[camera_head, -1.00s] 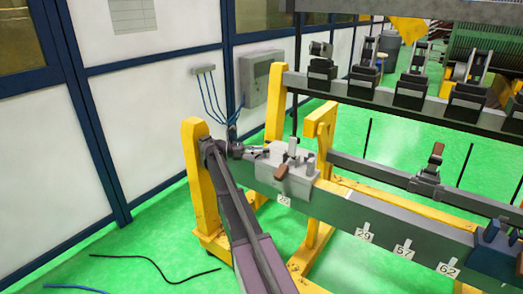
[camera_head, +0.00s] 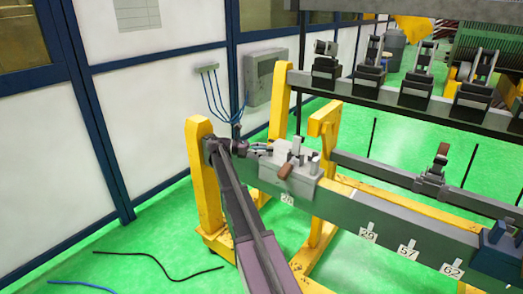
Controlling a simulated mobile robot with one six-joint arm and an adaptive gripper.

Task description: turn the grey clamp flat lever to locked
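Small upright grey posts stand on the block behind and to the right of the handle. My gripper (camera_head: 267,149) is at the left back side of the clamp, close to its top, with the arm coming up from the lower middle. Whether it touches the lever is too small to tell. The finger opening cannot be made out.
The grey beam (camera_head: 340,208) carries number plates and rests on yellow stands (camera_head: 203,178). A dark blue block (camera_head: 493,250) sits on the beam at right. A rear rail holds several dark clamps (camera_head: 368,76). Cables lie on the green floor at lower left.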

